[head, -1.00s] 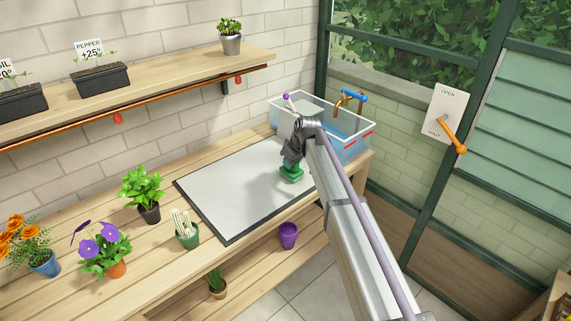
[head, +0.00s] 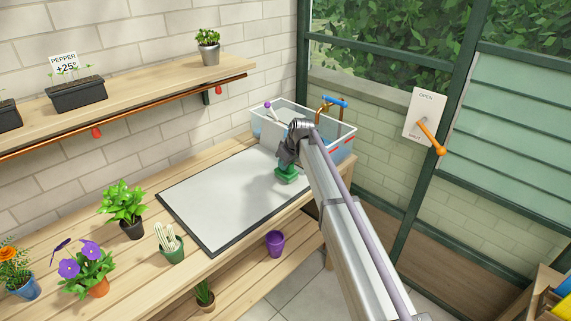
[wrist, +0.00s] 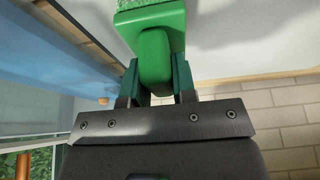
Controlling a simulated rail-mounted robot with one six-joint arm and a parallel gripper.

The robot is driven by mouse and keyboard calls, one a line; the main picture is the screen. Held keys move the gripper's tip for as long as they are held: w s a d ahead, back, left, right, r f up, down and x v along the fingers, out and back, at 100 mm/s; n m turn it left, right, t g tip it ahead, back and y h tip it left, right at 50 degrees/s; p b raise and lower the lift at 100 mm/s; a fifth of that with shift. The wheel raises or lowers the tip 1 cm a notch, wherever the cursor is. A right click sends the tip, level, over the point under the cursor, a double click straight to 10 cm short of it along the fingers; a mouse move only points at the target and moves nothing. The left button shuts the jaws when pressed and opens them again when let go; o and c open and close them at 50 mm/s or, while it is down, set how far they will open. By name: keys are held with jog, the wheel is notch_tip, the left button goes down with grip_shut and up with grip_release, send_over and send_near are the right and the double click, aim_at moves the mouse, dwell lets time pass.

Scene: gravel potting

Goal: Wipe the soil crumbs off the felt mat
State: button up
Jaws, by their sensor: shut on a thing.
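The felt mat (head: 215,195) is light grey with a dark border and lies flat on the wooden bench. My gripper (head: 286,163) is over the mat's right part. It is shut on a green block-like tool (head: 287,174), whose lower face is at or just above the mat; I cannot tell whether it touches. In the wrist view my gripper (wrist: 156,88) has its two fingers on either side of the tool's green grip (wrist: 154,58). I cannot make out any soil crumbs on the mat at this size. My arm hides part of the mat's right end.
A clear tub (head: 338,150) with blue contents stands behind the mat's right end, by a tap (head: 325,108). A green pot of white sticks (head: 172,250) and flowering plants (head: 85,265) stand left of the mat. A shelf (head: 140,105) runs above.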

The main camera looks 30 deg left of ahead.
jog(key=shift+s+a+r, duration=0.1)
jog(key=shift+s+a, duration=0.25)
jog(key=shift+s, duration=0.9)
jog(key=shift+s+a+f, duration=0.1)
jog(key=shift+s+a, duration=0.25)
jog(key=shift+s, duration=0.95)
jog(key=shift+s+a+r, duration=0.1)
jog(key=shift+s+a, duration=0.25)
jog(key=shift+s, duration=0.9)
jog(key=shift+s+a, duration=0.2)
jog(key=shift+s, duration=0.7)
jog(key=shift+s+a, duration=0.2)
jog(key=shift+s, duration=0.7)
notch_tip(320, 180, up, 6)
jog(key=p, duration=0.6)
jog(key=shift+a, duration=0.1)
notch_tip(320, 180, up, 3)
jog(key=p, duration=0.3)
